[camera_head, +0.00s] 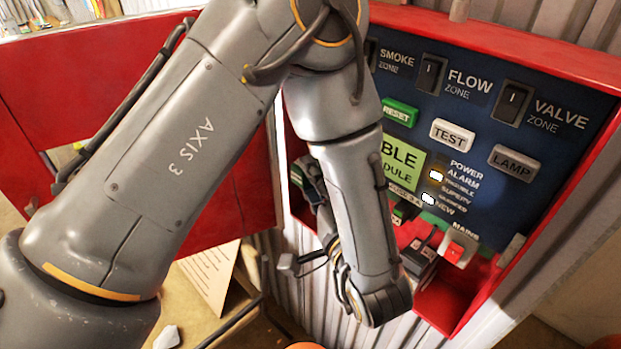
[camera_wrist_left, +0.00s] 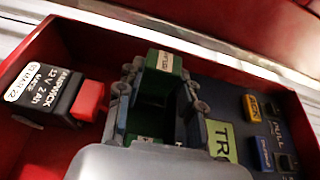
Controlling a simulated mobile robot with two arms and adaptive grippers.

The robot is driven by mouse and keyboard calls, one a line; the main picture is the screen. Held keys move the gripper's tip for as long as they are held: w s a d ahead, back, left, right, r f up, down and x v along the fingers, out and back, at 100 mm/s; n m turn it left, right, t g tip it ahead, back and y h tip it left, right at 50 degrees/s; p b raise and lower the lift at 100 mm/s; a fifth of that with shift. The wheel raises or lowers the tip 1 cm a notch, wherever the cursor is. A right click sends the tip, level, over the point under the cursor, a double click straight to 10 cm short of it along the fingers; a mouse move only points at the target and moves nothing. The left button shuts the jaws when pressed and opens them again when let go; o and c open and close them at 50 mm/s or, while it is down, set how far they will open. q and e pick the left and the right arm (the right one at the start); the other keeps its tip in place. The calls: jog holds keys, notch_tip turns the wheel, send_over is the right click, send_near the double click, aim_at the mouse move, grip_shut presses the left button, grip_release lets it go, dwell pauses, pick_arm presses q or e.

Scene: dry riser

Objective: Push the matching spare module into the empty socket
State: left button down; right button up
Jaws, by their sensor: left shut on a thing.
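My left arm crosses the head view in front of the panel. Its gripper (camera_head: 322,208) is mostly hidden behind the forearm, at the panel's lower left. In the left wrist view the gripper (camera_wrist_left: 160,92) is shut on a green module (camera_wrist_left: 163,62) with a white label, held between its dark fingers. In the head view a green piece (camera_head: 300,172) shows left of the forearm; I cannot tell if it is that module. Another green part (camera_head: 405,212) sits in the panel's lower row, right of the forearm. The empty socket cannot be made out. My right gripper is out of view.
A red cabinet frame (camera_head: 565,62) surrounds the blue panel (camera_head: 420,90), with switches and a lit green display (camera_head: 400,165). A black battery (camera_wrist_left: 45,95) with a red part stands left of the fingers. A red mains switch (camera_head: 455,252) is at the lower right.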

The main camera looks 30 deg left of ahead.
pick_arm(q)
jog(key=shift+w+d, duration=0.3)
jog(key=shift+w, duration=0.6)
jog(key=shift+w+d, duration=0.3)
jog(key=shift+w, duration=0.55)
dwell(0.6)
jog(key=shift+s+r, duration=0.1)
jog(key=shift+r, duration=0.15)
dwell(2.5)
jog(key=shift+s+a+p, duration=0.1)
jog(key=shift+p, duration=0.25)
jog(key=shift+s+a+f, duration=0.1)
jog(key=shift+s+a, duration=0.1)
jog(key=shift+s, duration=0.55)
jog(key=shift+s+a+f, duration=0.1)
jog(key=shift+s+a, duration=0.1)
jog(key=shift+s, duration=0.55)
dwell(1.1)
